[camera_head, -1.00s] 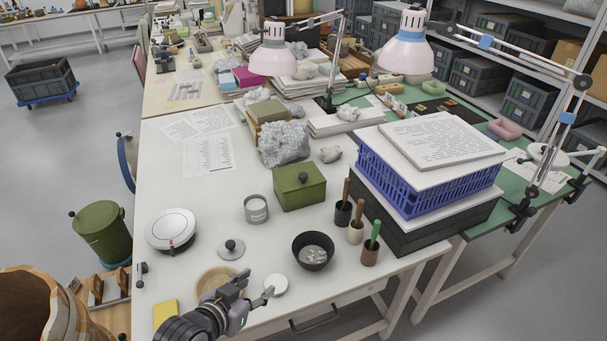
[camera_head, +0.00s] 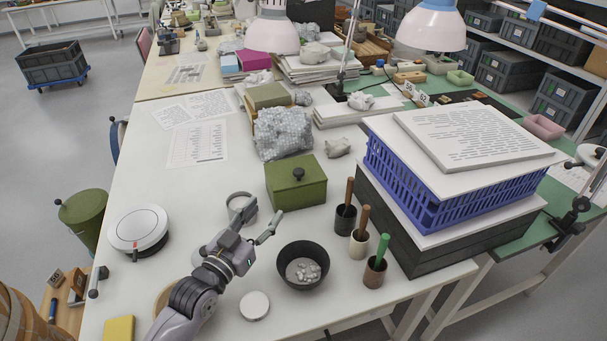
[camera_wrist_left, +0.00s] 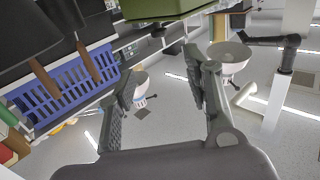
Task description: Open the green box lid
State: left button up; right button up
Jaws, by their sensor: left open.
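The green box (camera_head: 288,197) stands on the white table with its lid (camera_head: 281,171) on and a dark round knob (camera_head: 298,174) on top. My left gripper (camera_head: 259,218) is open and empty, in front of the box and to its left, apart from it. In the left wrist view, part of the green box (camera_wrist_left: 165,8) shows at the top edge, beyond my two spread fingers (camera_wrist_left: 165,85). My right gripper is not in view.
A dark bowl with pieces (camera_head: 303,265) and several handled tools in cups (camera_head: 345,217) stand right. Bubble wrap (camera_head: 282,132) lies behind the box; a blue crate (camera_head: 420,195) stands farther right.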

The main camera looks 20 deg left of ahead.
aim_at(296, 175)
pick_arm(q)
jog(key=w+d, duration=0.1)
jog(key=w, duration=0.4)
jog(key=w+d, duration=0.1)
jog(key=w, duration=0.5)
jog(key=w+d, duration=0.1)
jog(key=w, duration=0.5)
jog(key=shift+d, duration=0.2)
jog(key=shift+c, duration=0.3)
grip_shut()
